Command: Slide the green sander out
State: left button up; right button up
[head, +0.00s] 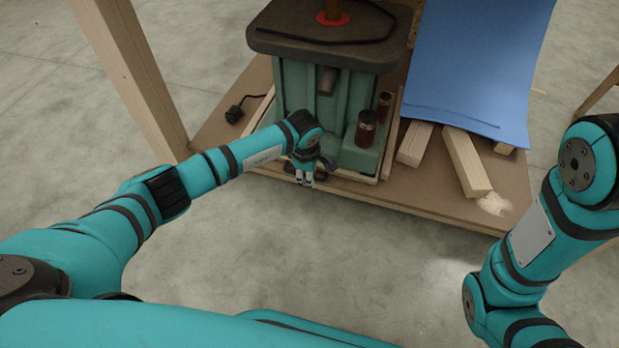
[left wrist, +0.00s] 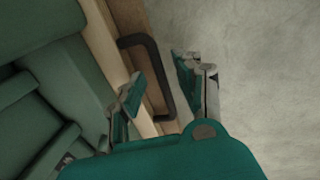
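The green sander (head: 298,92) stands upright on a low wooden board, inside a frame of light wooden strips; its green body also fills the left of the left wrist view (left wrist: 40,60). A dark bar handle (left wrist: 155,68) is fixed to the front wooden strip below the sander. My left gripper (head: 305,181) is low in front of the sander, at this handle. In the left wrist view its fingers (left wrist: 160,80) are apart, with the handle's bar between them and no visible grip on it. My right arm shows at the right, but its gripper is out of view.
The brown board (head: 415,190) carries light wooden blocks (head: 465,160), dark red cylinders (head: 366,128) and a black plug (head: 234,114). A blue sheet (head: 475,65) hangs at the right. A wooden post (head: 130,70) rises at the left. The concrete floor in front is clear.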

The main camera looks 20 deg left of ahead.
pick_arm(q)
jog(key=shift+f, duration=0.2)
grip_shut()
dwell(0.4)
